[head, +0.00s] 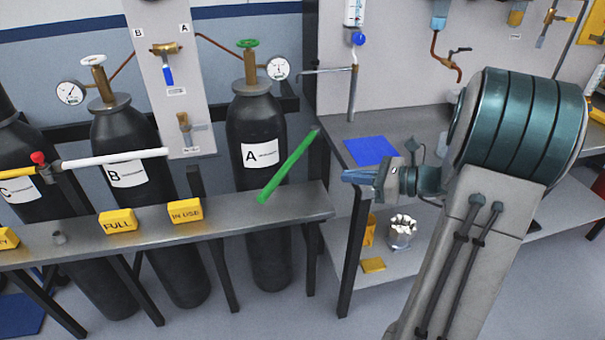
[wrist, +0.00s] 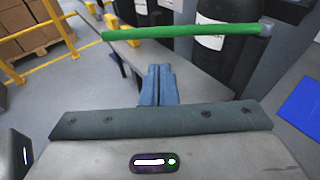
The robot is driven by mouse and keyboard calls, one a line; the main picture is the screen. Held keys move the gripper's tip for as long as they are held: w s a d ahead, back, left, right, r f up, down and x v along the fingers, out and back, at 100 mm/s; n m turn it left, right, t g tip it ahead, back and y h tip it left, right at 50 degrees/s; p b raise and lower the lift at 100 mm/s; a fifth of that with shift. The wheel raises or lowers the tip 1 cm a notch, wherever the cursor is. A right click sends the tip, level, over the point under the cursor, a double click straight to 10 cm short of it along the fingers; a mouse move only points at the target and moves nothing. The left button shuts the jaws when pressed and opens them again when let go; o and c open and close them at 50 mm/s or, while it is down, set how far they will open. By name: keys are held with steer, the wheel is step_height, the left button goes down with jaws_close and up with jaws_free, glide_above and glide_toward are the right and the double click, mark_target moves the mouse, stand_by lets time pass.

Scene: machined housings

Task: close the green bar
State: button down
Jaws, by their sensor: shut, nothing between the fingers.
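The green bar (head: 288,167) slants in front of the black cylinder labelled A (head: 255,125). In the head view its lower left end is over the grey bench rail and its upper right end has a small grey tip. In the wrist view the green bar (wrist: 185,31) runs nearly level across the top, beyond my fingers, with a grey piece at its right end. My gripper (head: 345,176) is to the right of the bar in the head view, apart from it. Its blue fingers (wrist: 158,70) are together and empty. How the bar is mounted is unclear.
Yellow FULL (head: 118,220) and IN USE (head: 185,211) blocks stand on the rail (head: 235,222). A workbench with a blue mat (head: 370,151) is behind my gripper.

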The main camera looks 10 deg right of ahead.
glide_toward(289, 169)
steer(key=shift+m+t, duration=0.3)
steer(key=x, duration=0.7)
steer(key=shift+s+f, duration=0.1)
steer(key=shift+f, duration=0.05)
steer(key=shift+f, duration=0.1)
